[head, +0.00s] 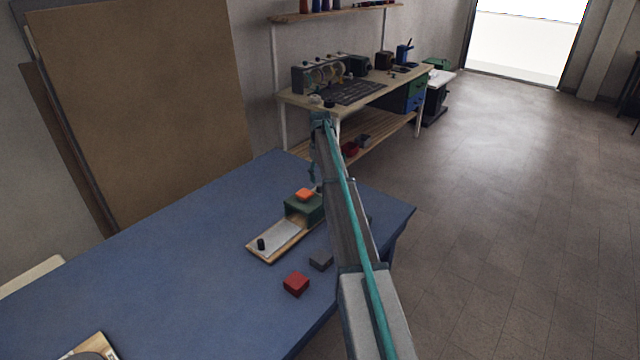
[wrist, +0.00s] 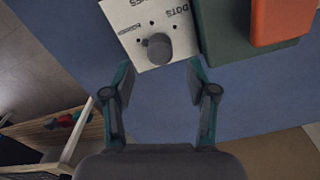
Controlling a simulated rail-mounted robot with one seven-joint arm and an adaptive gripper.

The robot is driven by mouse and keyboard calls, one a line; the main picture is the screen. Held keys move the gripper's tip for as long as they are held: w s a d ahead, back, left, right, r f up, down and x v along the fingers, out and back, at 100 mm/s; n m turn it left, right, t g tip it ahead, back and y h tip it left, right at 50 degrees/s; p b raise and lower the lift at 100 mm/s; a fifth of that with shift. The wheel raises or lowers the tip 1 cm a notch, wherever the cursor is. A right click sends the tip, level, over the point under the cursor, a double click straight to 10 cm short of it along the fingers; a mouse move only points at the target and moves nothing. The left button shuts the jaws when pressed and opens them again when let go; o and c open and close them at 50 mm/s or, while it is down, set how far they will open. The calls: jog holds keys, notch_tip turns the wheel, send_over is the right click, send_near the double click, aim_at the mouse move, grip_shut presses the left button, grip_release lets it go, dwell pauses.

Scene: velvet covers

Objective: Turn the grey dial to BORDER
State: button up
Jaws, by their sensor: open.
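The grey dial (wrist: 160,48) shows in the wrist view as a round knob on a white plate (wrist: 122,18) with printed words and small dark dots. One word reads DOTS, upside down; another is partly cut off at the top edge. I cannot make out BORDER or tell where the dial points. My gripper (wrist: 160,84) is open and empty, its fingertips apart on either side just short of the dial and not touching it. In the head view my gripper (head: 313,172) is over the far part of the blue table, and the dial is not clearly visible there.
A green box (head: 297,210) with an orange block (head: 304,194) on top stands close by the gripper. A tray (head: 280,240) holding a small black piece extends from it. The table's left side is mostly clear.

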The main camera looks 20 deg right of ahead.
aim_at(320, 185)
notch_tip(320, 185, up, 7)
dwell(0.3)
jog(key=shift+s, duration=0.1)
